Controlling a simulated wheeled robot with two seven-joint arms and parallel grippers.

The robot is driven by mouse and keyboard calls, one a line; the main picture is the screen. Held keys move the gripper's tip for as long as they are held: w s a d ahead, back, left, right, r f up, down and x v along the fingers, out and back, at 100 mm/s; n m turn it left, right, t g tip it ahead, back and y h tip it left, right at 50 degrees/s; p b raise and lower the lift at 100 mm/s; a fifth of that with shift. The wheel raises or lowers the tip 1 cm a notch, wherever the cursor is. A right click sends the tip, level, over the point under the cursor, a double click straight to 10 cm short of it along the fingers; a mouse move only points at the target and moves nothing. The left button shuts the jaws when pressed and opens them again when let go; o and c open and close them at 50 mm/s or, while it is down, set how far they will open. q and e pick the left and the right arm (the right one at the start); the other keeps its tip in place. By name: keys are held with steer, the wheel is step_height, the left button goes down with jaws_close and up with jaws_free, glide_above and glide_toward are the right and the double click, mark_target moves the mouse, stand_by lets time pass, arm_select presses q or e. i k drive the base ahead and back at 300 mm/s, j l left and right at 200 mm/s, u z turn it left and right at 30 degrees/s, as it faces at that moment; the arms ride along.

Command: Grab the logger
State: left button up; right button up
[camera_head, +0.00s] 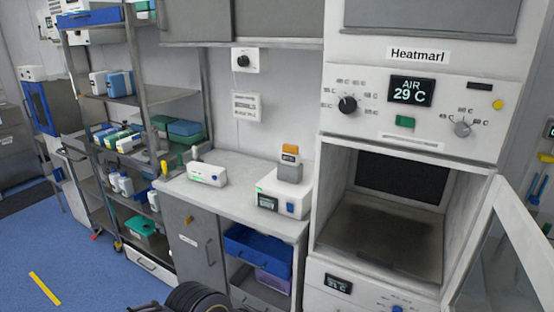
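No item is clearly labelled as the logger. A small grey device with an orange top and a dark display (289,165) stands upright on a white box with a display (283,197), at the right end of the white counter (232,187). Neither of my grippers can be made out. A dark rounded part, which may be mine, shows at the bottom edge, well below the counter devices.
A white warming cabinet (459,147) marked "Heatmarl" stands at right, its glass door (498,262) swung open and its chamber seemingly empty. A metal shelf rack (142,97) with boxes stands at left. A blue bin (257,251) sits under the counter.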

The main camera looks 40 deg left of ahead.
mark_target(202, 172)
steer(key=j+z, duration=0.3)
steer(key=j, duration=2.4)
steer(key=j+u, duration=0.1)
steer(key=j, duration=1.3)
steer(key=j+u, duration=0.15)
steer(key=u, duration=0.25)
steer(key=i+j+u, duration=0.1)
steer(key=u, duration=0.3)
steer(key=i+u, duration=0.15)
steer(key=u, duration=0.25)
steer(key=i+j+u, duration=0.1)
steer(key=u, duration=0.3)
